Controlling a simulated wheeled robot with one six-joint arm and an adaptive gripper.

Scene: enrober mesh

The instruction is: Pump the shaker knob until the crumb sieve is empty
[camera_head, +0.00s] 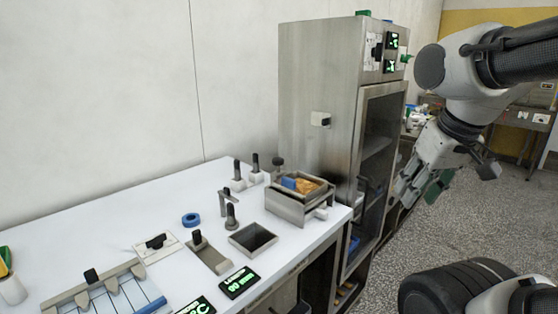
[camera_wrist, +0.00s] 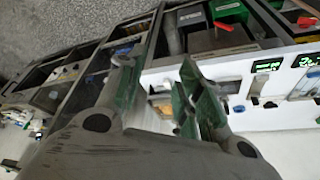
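The crumb sieve (camera_head: 287,208) is a metal box at the right end of the white counter. Brown-orange crumbs (camera_head: 308,186) and a blue piece (camera_head: 289,183) show in its top. A pale knob (camera_head: 321,214) sticks out from its front right side; I take it for the shaker knob. My gripper (camera_head: 424,192) hangs in the air to the right of the sieve, apart from it. In the wrist view my gripper (camera_wrist: 160,66) has its two green-padded fingers spread, with nothing held.
A tall steel cabinet (camera_head: 318,85) stands behind the sieve, with a dark glass door. The counter (camera_head: 120,205) holds black-handled fittings, a square opening (camera_head: 253,238), a blue ring (camera_head: 191,219) and green displays (camera_head: 239,282). Speckled floor (camera_head: 465,225) is open on the right.

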